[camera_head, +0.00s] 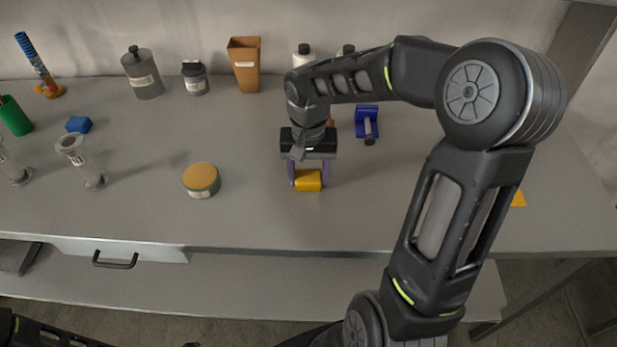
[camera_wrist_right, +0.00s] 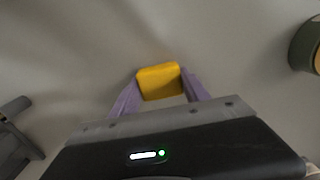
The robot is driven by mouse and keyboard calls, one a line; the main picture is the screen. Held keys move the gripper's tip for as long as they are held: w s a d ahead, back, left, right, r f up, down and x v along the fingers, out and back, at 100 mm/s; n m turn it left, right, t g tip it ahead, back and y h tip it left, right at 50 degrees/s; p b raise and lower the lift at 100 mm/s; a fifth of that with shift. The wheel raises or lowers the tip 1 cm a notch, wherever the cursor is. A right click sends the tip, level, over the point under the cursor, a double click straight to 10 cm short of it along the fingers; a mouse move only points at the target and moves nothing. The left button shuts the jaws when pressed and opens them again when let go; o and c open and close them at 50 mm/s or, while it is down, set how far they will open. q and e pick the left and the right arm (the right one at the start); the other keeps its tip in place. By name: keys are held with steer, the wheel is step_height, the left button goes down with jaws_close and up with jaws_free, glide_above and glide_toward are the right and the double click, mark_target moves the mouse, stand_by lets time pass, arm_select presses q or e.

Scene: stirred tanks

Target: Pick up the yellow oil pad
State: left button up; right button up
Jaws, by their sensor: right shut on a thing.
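The yellow oil pad (camera_head: 308,181) is a small yellow block over the front middle of the grey table. My right gripper (camera_head: 308,178) points down at it with purple fingers, one on each side. In the right wrist view the pad (camera_wrist_right: 160,80) sits between the two fingertips (camera_wrist_right: 160,84), and the jaws are shut on it. I cannot tell whether the pad touches the table or is slightly raised. My left gripper does not show; only a dark part of an arm is at the bottom left of the head view.
A round container with an orange lid (camera_head: 201,180) stands left of the gripper. A blue holder (camera_head: 367,122) is behind it to the right. A brown bin (camera_head: 245,64), grey bottle (camera_head: 142,72) and small jar (camera_head: 195,78) line the back. Glass cylinders (camera_head: 82,162) stand left. The front middle is clear.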

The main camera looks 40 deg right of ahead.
mark_target(308, 175)
step_height(308, 175, up, 10)
steer(key=shift+r+b, duration=0.1)
steer(key=shift+b, duration=0.3)
stand_by(0.5)
steer(key=o, duration=0.8)
steer(key=c, duration=0.7)
